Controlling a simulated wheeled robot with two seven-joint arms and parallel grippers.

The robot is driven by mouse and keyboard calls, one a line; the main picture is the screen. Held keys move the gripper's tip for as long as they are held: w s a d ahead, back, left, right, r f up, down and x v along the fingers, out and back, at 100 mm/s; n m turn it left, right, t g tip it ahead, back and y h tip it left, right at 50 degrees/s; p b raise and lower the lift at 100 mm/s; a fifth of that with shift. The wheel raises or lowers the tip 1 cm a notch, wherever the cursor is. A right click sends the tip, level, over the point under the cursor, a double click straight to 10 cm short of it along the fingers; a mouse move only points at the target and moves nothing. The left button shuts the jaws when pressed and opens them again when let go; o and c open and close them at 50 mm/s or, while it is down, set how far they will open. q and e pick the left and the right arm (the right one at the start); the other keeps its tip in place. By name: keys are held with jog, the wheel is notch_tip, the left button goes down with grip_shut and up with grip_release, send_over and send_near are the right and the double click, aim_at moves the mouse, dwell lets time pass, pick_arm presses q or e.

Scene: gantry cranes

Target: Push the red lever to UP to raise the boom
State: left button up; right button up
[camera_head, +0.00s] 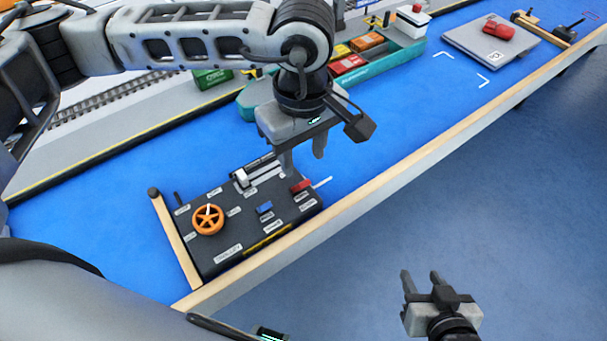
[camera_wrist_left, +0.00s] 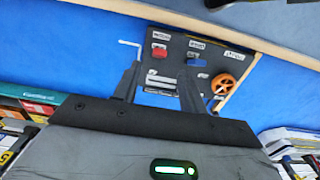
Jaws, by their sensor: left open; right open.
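The red lever (camera_head: 301,186) sits at the right side of a black control panel (camera_head: 215,255) on the blue table. It also shows in the left wrist view (camera_wrist_left: 159,52), beyond my fingertips. My left gripper (camera_head: 303,160) is open and empty, pointing down above the panel's far right part, close to the red lever but apart from it as far as I can see. Its fingers also show in the left wrist view (camera_wrist_left: 158,80). My right gripper (camera_head: 420,283) is open and empty, beyond the table's front edge. The small panel labels are too blurred to read.
The panel also carries an orange wheel (camera_head: 208,220), a blue lever (camera_head: 264,207) and a white-handled slider (camera_head: 242,179). A wooden rail (camera_head: 175,240) stands at its left. A teal ship (camera_head: 262,100) with containers lies behind. A red object (camera_head: 497,28) rests on a grey platform (camera_head: 470,42).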

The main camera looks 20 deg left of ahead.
aim_at(300, 186)
pick_arm(q)
notch_tip(300, 186, down, 8)
jog(key=shift+r+p, duration=0.1)
jog(key=shift+p, duration=0.25)
grip_shut()
